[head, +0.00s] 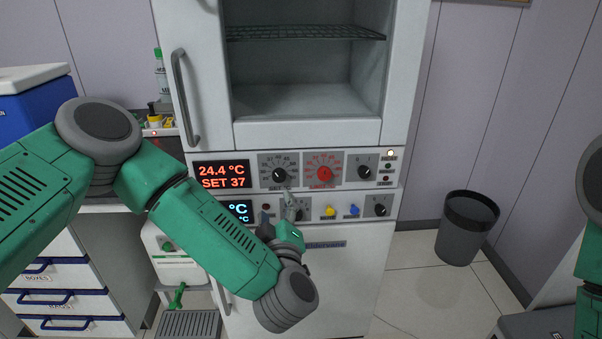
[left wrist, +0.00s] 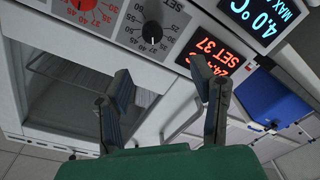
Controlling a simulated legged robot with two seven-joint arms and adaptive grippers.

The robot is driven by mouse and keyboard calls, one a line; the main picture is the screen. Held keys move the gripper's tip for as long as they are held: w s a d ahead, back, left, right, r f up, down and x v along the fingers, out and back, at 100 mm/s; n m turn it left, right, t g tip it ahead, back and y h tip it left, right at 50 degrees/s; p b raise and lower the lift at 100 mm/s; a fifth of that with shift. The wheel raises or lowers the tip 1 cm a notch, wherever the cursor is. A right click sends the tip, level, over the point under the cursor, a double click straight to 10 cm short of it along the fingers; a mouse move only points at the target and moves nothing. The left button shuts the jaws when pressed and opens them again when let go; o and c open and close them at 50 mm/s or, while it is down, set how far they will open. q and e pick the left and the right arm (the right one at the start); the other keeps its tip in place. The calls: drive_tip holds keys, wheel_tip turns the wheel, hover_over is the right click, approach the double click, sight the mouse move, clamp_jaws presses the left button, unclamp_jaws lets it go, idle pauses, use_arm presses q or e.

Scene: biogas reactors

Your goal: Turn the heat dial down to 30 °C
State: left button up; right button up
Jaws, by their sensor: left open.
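The heat dial is a black knob (head: 279,175) on a grey numbered plate, right of the red display (head: 221,175), which reads 24.4 °C and SET 37. In the left wrist view the black knob (left wrist: 152,32) sits beyond the fingertips, near its 37 mark; the red display (left wrist: 214,56) shows SET 37. My left gripper (head: 278,210) is just below the dial, in front of the lower control row. Its two fingers (left wrist: 161,78) are apart with nothing between them, and they do not touch the knob. My right gripper is out of view.
A red dial (head: 324,171) and another black knob (head: 367,171) sit right of the heat dial. Yellow (head: 330,212) and blue (head: 354,210) knobs are below. The open-looking chamber (head: 300,100) is above. A dark bin (head: 467,228) stands at right.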

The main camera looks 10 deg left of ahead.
use_arm(q)
approach(281, 177)
drive_tip(key=w+a, duration=0.2)
drive_tip(key=a, duration=0.1)
drive_tip(key=w, duration=0.4)
drive_tip(key=w+d+b, duration=0.1)
drive_tip(key=w, duration=0.1)
drive_tip(key=shift+r, duration=0.1)
drive_tip(key=shift+w+a, duration=0.65)
drive_tip(key=shift+a, duration=0.25)
drive_tip(key=shift+w+a, duration=0.15)
drive_tip(key=shift+a, duration=0.45)
drive_tip(key=shift+d, duration=0.8)
drive_tip(key=c, duration=1.2)
